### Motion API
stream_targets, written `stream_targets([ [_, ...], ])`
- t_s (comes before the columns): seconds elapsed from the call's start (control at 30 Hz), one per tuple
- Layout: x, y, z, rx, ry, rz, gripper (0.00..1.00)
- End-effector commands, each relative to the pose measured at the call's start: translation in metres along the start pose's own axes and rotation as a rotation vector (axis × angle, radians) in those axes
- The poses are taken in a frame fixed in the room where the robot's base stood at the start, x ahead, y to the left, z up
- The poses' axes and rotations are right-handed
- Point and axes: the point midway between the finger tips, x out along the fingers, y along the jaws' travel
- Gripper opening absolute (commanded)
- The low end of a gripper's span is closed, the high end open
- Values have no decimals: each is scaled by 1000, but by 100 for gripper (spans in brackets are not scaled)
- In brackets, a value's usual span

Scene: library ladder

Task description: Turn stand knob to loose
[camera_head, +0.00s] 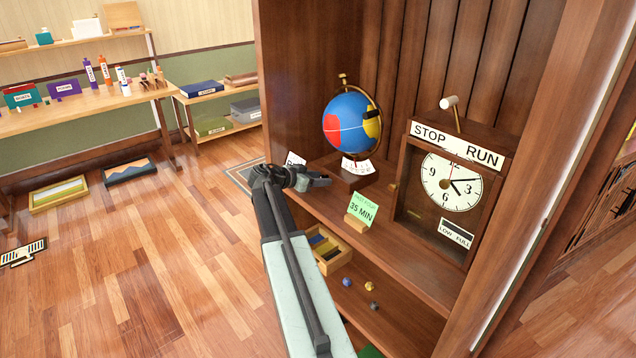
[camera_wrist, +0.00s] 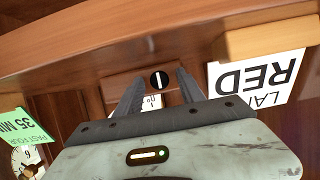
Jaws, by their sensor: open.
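The stand knob (camera_wrist: 159,79) is a small black disc with a white line, on the front of the brown globe-stand base (camera_wrist: 118,88). Its line is near vertical in the wrist view, where lettering appears upside down. My gripper (camera_wrist: 159,75) is open, with one finger on each side of the knob in the picture; I cannot tell whether they touch it. A white card (camera_wrist: 151,101) by the knob is mostly hidden. In the head view my gripper (camera_head: 322,180) is in front of the stand base (camera_head: 338,178) below the globe (camera_head: 350,122); the knob is not visible there.
A green "35 MIN" card (camera_head: 362,208) stands on the shelf just right of my gripper. A clock case (camera_head: 408,190) stands farther right. A white "RED" label (camera_wrist: 258,82) is beside my gripper in the wrist view. An open wooden tray (camera_head: 331,266) sits below.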

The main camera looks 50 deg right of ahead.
Motion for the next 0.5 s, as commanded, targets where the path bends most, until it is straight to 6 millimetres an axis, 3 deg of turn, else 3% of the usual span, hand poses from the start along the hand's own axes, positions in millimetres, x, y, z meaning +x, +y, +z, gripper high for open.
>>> stream_targets([
  [0.13,-1,0,0,-1,0,0,43],
  [0.3,-1,0,0,-1,0,-1,0],
  [0.5,-1,-3,0,-68,1,26,0],
])
